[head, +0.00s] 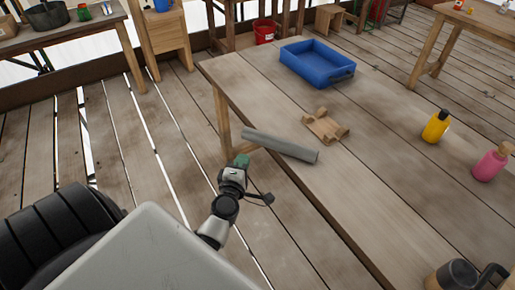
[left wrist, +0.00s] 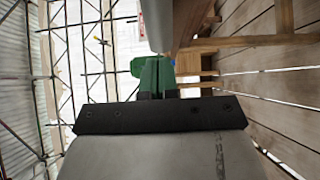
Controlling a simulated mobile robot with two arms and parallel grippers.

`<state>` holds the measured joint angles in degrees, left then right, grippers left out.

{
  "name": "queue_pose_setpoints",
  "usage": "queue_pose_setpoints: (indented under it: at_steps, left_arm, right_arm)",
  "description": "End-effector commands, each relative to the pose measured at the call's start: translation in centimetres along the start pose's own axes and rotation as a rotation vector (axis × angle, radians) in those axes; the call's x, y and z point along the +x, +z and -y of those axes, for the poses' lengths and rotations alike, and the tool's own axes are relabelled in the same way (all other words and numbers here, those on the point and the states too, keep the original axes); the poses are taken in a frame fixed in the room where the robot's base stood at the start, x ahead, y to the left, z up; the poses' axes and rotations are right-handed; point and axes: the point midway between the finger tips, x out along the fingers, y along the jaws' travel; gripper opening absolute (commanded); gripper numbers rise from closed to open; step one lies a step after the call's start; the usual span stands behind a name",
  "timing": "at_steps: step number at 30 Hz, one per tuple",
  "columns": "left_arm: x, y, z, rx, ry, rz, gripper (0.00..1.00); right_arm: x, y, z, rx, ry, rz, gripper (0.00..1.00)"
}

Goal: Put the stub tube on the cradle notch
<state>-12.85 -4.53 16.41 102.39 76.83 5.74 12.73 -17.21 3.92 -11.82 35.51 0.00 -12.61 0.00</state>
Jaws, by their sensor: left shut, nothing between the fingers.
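The stub tube (head: 283,146) is a plain grey cylinder lying on its side on the wooden table, its left end at the table's near left edge. The cradle (head: 322,125) is a light brown wooden piece with a notch, just behind the tube and apart from it; its notch looks empty. My left gripper (head: 241,161) has green fingertips, is shut and empty, and is just in front of the tube's left end. In the left wrist view, the shut fingers (left wrist: 158,76) are close to a grey rounded shape (left wrist: 170,22), apparently the tube. My right gripper is out of view.
A blue tray (head: 288,65) stands at the back of the table (head: 245,85).

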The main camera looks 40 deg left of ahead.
Motion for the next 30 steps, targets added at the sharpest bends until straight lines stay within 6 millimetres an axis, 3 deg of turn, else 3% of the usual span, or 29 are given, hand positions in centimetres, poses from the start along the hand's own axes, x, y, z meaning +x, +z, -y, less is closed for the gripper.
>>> queue_pose_setpoints:
  at_steps: [4, 9, 25, 30]
  left_arm:
    - [3.2, 0.0, -0.2, 0.000, 0.002, 0.001, 0.00]
    - [4.7, 2.0, 0.0, 0.001, 0.000, 0.001, 0.00]
    - [5.6, 2.9, 0.1, 0.002, -0.001, 0.001, 0.00]
    - [7.3, 4.6, 0.0, 0.000, 0.001, 0.001, 0.00]
  right_arm:
    - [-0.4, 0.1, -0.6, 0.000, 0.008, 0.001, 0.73]
    - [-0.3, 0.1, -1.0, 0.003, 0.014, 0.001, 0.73]
    - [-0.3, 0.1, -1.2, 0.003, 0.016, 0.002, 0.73]
    - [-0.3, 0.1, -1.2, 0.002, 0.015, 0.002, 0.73]
